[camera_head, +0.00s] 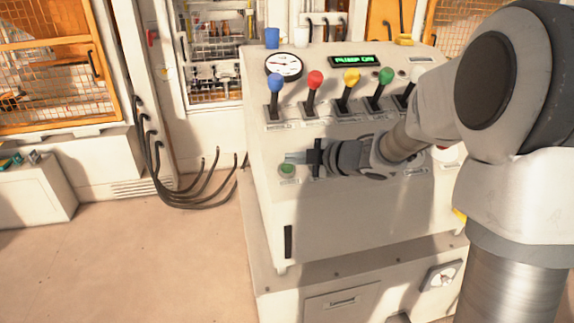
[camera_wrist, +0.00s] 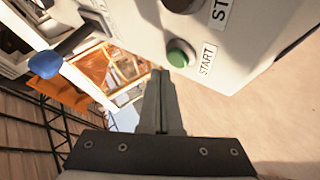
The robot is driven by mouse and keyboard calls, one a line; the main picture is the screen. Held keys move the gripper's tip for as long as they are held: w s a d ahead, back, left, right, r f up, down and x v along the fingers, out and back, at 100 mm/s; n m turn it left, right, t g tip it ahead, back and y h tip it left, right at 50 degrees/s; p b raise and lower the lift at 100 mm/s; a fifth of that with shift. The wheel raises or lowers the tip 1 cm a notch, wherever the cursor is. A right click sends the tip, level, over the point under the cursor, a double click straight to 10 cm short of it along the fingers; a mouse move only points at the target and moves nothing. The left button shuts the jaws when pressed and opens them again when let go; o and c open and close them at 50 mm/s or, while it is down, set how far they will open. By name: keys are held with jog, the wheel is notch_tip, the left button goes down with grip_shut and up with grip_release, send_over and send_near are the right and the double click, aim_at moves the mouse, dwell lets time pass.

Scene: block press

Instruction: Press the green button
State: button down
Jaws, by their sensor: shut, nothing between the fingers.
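The green button (camera_head: 287,169) sits low at the left end of the sloped panel on the grey console (camera_head: 345,228). In the wrist view the green button (camera_wrist: 177,57) is round, in a light ring, beside a START label (camera_wrist: 207,59). My gripper (camera_head: 292,157) is shut and empty, its fingertips just above the button in the head view. In the wrist view the shut fingertips (camera_wrist: 160,74) point toward the panel, slightly below and left of the button. I cannot tell whether they touch the panel. The button is not covered.
Several levers with coloured knobs stand above, including a blue one (camera_head: 276,82) and a red one (camera_head: 315,79). A round gauge (camera_head: 284,66) and a lit green display (camera_head: 354,61) are behind them. Open floor (camera_head: 140,262) lies left of the console.

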notch_tip(320, 180, up, 6)
jog(key=s+p, duration=0.2)
jog(key=p, duration=0.2)
jog(key=shift+s+d+f+p, duration=0.25)
jog(key=shift+p, duration=0.15)
jog(key=s+d+r+m+t+h, duration=0.1)
jog(key=s+d+r+m+h, duration=0.25)
jog(key=d+m+h, duration=0.2)
jog(key=s+d+r+m+t+h, duration=0.25)
jog(key=d+r+m+h, duration=0.2)
jog(key=d+m, duration=0.25)
jog(key=s+a+f+m+g, duration=0.1)
jog(key=s+m+g, duration=0.1)
jog(key=s, duration=0.5)
jog(key=s+f+m+g, duration=0.2)
jog(key=s+m+g, duration=0.1)
jog(key=s, duration=0.5)
jog(key=s+a+f+m+g+y, duration=0.1)
jog(key=s+f+m+g, duration=0.1)
jog(key=s, duration=0.6)
jog(key=shift+s+a+m, duration=0.25)
jog(key=shift+a+m, duration=0.05)
jog(key=shift+m, duration=0.55)
